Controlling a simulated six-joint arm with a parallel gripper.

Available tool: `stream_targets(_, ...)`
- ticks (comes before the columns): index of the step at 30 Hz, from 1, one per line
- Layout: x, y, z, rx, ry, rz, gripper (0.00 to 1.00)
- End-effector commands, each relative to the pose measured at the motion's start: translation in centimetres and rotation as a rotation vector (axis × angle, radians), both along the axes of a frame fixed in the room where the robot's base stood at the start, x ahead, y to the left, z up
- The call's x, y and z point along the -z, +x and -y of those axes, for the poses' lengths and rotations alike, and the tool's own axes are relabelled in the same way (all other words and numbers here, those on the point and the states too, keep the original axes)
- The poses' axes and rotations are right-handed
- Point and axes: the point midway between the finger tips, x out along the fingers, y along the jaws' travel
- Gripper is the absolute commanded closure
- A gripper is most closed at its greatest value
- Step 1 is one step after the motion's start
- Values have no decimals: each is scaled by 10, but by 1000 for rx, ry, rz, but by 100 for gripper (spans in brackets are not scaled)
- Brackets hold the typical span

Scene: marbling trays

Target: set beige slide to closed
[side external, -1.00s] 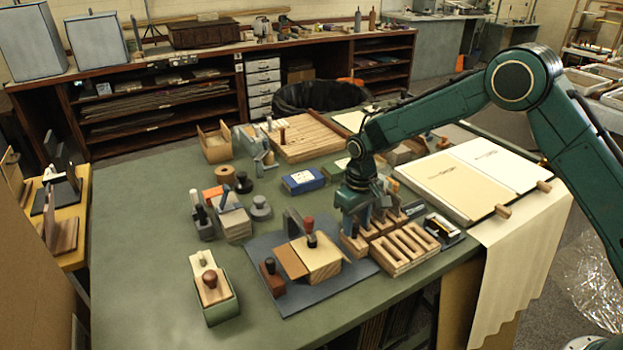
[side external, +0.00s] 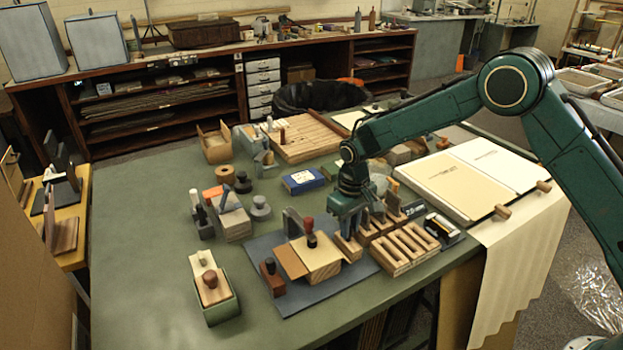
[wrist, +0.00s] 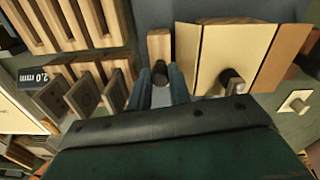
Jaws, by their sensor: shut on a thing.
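A wooden box (side external: 322,272) with a beige panel (side external: 318,250) on top and a brown panel (side external: 291,262) at its left stands on a dark mat. The beige panel also shows in the wrist view (wrist: 234,50). Just right of the box is a small pale wood block (side external: 349,247), which shows in the wrist view (wrist: 159,43) with a dark knob (wrist: 160,68). My gripper (side external: 346,230) is over this block, its fingers around the knob, and hides most of the knob in the side view. I cannot tell how the block joins the beige panel.
A slotted wooden rack (side external: 403,247) with upright pieces stands close right of my gripper. A red-and-black knob (side external: 310,234) rises from the box, and a dark red block (side external: 271,276) sits left on the mat (side external: 312,301).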

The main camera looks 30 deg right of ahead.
Motion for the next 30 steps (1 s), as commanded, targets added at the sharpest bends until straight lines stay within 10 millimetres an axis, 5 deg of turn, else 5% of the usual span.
stream_targets(6,0,0,-28,-3,1,2,100)
stream_targets(14,0,1,-29,-1,1,3,100)
stream_targets(15,0,1,-29,-1,1,3,77)
stream_targets(18,0,0,-29,-1,1,3,58)
stream_targets(30,-3,0,-28,-1,1,3,58)
